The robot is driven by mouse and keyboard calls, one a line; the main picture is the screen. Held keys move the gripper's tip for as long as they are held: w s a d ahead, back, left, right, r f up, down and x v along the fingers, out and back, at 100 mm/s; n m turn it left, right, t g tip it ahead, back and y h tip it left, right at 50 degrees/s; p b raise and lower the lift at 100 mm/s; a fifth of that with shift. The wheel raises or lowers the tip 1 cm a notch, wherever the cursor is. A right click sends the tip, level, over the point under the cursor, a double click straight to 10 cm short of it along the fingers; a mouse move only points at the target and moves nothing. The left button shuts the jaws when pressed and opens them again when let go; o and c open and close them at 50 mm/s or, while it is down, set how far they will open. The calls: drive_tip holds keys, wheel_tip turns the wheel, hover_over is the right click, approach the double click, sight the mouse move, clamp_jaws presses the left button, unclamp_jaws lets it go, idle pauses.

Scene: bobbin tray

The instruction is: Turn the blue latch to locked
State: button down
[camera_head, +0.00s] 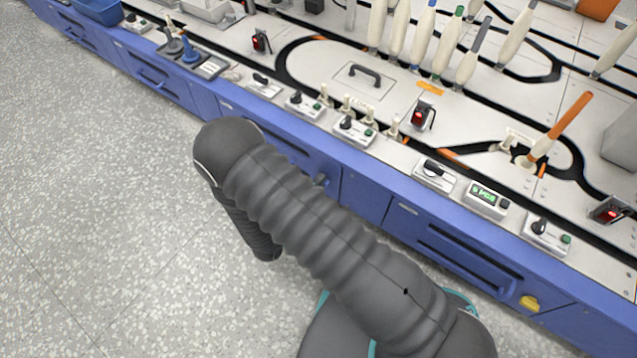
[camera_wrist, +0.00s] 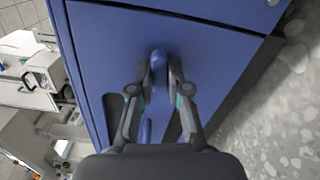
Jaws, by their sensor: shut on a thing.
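The blue latch (camera_wrist: 158,62) is a small rounded blue piece on a blue cabinet front (camera_wrist: 205,45) in the wrist view. It stands lengthwise, upright in the picture, between my fingertips. My gripper (camera_wrist: 160,82) is shut on it, one finger on each side. The fingers cover part of its lower sides. In the head view my arm hides the gripper, and I cannot make out the held latch there. No lock marking is readable.
A blue handle (camera_wrist: 146,132) shows below the latch in the wrist view. In the head view, a workbench top (camera_head: 310,65) carries switch boxes (camera_head: 355,131), pale bobbins (camera_head: 422,38) and black tracks. A yellow latch (camera_head: 530,303) sits at lower right. The speckled floor (camera_head: 90,200) at left is clear.

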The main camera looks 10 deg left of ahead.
drive_tip(key=shift+m, duration=1.2)
drive_tip(key=c, duration=1.1)
unclamp_jaws()
drive_tip(key=v, duration=1.2)
drive_tip(key=shift+a, duration=0.1)
